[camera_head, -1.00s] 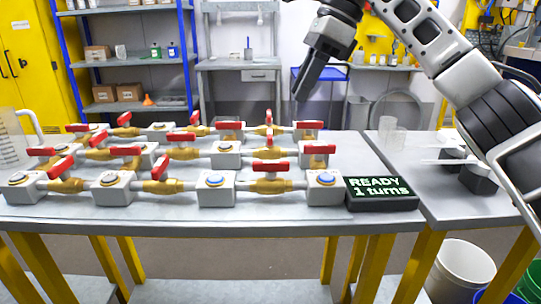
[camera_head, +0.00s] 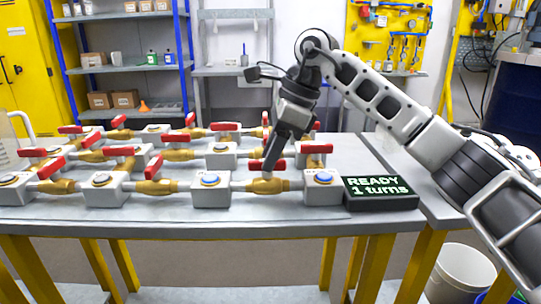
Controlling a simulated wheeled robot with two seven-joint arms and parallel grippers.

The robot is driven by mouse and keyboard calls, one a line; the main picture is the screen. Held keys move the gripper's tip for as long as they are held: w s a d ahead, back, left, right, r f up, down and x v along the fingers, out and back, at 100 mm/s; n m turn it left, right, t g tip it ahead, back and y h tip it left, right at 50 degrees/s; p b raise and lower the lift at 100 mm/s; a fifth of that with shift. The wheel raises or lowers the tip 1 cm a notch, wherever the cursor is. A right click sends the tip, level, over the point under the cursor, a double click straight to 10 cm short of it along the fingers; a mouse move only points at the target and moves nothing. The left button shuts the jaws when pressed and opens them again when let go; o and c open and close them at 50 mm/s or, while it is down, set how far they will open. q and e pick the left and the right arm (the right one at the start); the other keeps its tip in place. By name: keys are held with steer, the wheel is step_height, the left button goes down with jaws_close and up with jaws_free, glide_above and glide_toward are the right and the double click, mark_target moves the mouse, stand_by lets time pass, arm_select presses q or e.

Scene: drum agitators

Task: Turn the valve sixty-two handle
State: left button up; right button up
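Several brass valves with red handles stand in rows on the grey table. No valve number is readable, so I cannot tell which is sixty-two. My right gripper (camera_head: 270,165) points down at the front-row valve (camera_head: 268,186) between two grey boxes with blue tops. Its dark fingertips are at that valve's red handle (camera_head: 257,165) and cover part of it. Contact and the gap between the fingers cannot be made out. A black display (camera_head: 381,193) to the right reads "READY 1 turns". My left gripper is not in view.
Other red handles stand close by, including one on the front-row valve to the left (camera_head: 154,167) and those in the rows behind. Grey boxes (camera_head: 210,190) flank the valves. A white bucket (camera_head: 458,275) stands on the floor at right.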

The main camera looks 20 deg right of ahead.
steer(key=shift+a+f, duration=0.15)
steer(key=shift+f, duration=0.1)
jaws_close()
